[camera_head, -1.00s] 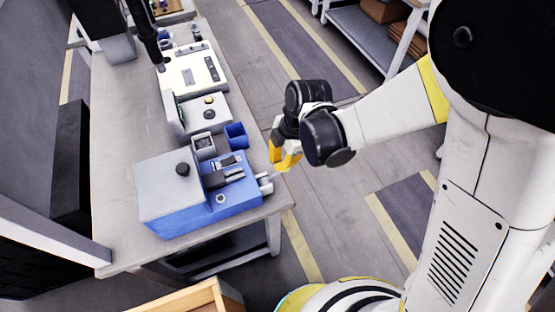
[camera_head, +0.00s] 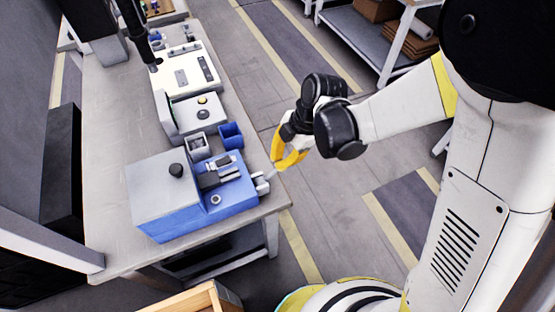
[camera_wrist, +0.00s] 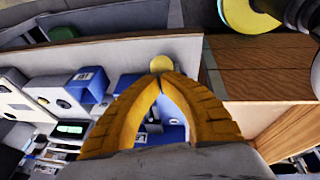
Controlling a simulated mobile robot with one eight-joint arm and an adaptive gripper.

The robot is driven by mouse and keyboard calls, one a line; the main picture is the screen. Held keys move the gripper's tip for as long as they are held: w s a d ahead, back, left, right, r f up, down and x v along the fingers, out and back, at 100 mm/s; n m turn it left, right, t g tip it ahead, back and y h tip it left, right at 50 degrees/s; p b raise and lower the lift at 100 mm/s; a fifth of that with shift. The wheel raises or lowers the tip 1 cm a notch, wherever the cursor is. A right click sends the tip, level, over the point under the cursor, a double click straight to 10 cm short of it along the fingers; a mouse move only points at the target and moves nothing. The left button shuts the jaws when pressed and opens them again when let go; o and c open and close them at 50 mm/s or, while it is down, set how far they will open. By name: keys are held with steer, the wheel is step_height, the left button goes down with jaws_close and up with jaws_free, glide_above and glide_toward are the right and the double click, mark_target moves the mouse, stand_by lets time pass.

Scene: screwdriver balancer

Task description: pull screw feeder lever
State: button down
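The blue and grey screw feeder (camera_head: 165,195) sits at the near end of the workbench, with a black knob on top. Small light-grey parts (camera_head: 262,184) stick out of its right side; I cannot tell which of them is the lever. My gripper (camera_head: 276,165) hangs just off the bench's right edge, beside these parts, with yellow fingers pointing down. In the wrist view the fingers (camera_wrist: 160,78) arch together and meet at the tips, with nothing visible held. Blue surfaces show between them. A small yellow disc (camera_wrist: 161,63) shows at the tips; its nature is unclear.
A blue bin (camera_head: 231,135) and a grey bin (camera_head: 196,142) stand behind the feeder on the workbench (camera_head: 108,170). White and grey devices (camera_head: 185,68) stand farther back. A wooden box (camera_head: 205,298) is at the near edge. Floor right of the bench is clear.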

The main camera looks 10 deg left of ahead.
steer(key=w+d+f+b, duration=0.2)
steer(key=d+f+b, duration=0.1)
steer(key=f+b, duration=0.2)
steer(key=shift+w+d+f+b, duration=0.15)
steer(key=shift+d+f+b, duration=0.05)
steer(key=shift+d+b, duration=0.15)
stand_by(0.3)
steer(key=shift+d+f, duration=0.1)
steer(key=shift+f, duration=0.3)
stand_by(0.4)
stand_by(0.5)
